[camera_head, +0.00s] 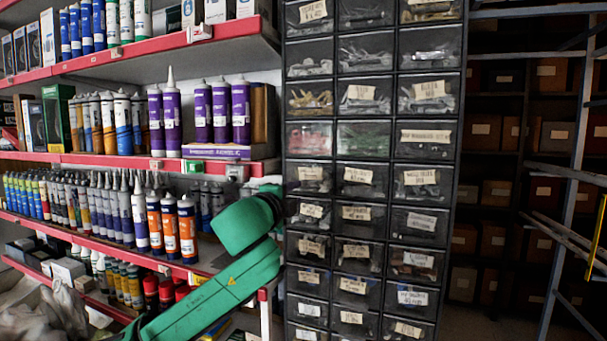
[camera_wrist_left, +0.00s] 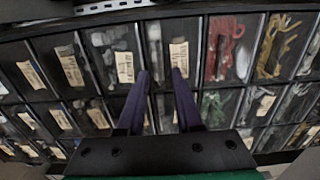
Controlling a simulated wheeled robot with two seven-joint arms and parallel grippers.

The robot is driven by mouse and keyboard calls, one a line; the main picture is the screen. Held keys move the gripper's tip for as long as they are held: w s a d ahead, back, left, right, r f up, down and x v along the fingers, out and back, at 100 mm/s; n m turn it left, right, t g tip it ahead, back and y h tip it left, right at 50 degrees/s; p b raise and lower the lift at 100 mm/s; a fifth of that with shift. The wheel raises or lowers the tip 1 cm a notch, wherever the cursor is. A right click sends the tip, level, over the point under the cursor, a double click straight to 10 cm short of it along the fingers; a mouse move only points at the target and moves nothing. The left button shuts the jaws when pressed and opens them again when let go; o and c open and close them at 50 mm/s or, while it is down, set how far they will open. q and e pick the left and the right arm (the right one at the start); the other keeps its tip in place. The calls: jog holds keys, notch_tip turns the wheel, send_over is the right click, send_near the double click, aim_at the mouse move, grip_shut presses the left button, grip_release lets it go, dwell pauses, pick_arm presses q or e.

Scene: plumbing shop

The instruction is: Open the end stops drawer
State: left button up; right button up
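The tall black cabinet (camera_head: 393,68) holds a grid of small clear-fronted drawers with handwritten labels. All the drawer fronts I see look flush and shut. The labels are too small and blurred to tell which one reads end stops. My left gripper (camera_head: 288,205) reaches the cabinet's left column from the left, near a labelled drawer (camera_head: 309,214); its fingers are mostly hidden there by the green arm and wrist. In the left wrist view my left gripper (camera_wrist_left: 160,76) has two dark fingers apart, pointing at the drawer fronts, with nothing clearly held between them. My right gripper is not in view.
Red-edged shelves (camera_head: 105,159) with cartridges and tubes stand close on the left, beside my green arm. Purple cartridges (camera_head: 163,122) stand near the cabinet. A metal rack frame (camera_head: 569,170) and dark shelves with brown boxes (camera_head: 480,134) are on the right.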

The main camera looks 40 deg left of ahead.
aim_at(305, 188)
pick_arm(q)
jog(key=p+x, duration=0.2)
jog(key=x, duration=0.3)
jog(key=shift+w+d, duration=0.1)
jog(key=shift+w, duration=0.25)
jog(key=shift+s, duration=0.15)
grip_shut()
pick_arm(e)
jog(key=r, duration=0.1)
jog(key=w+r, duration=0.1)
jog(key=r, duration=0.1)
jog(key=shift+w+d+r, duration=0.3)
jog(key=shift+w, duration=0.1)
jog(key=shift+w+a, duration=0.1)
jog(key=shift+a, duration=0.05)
